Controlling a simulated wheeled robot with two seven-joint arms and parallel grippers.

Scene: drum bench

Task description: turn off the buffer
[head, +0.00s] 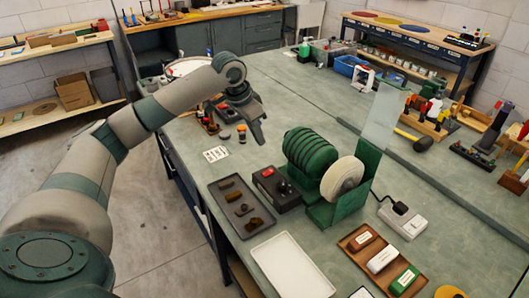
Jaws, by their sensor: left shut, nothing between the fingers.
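The buffer is a green ribbed motor (311,149) with a pale round wheel (342,178) on its near right end. It stands on the bench with a clear shield (382,117) behind the wheel. A black switch box (278,190) with a red button (268,172) and a dark knob sits just left of the motor. I cannot tell if the wheel is spinning. My left gripper (262,143) points down over the bench, behind and slightly left of the switch box. It is shut, empty and apart from the box. My right gripper is not in view.
A dark tray (241,208) with several brown pieces lies left of the box, a white tray (292,266) in front. A wooden tray (359,236) holds labelled bars. A white power block (403,217) with a black plug is at the right. Small bottles stand near my left gripper.

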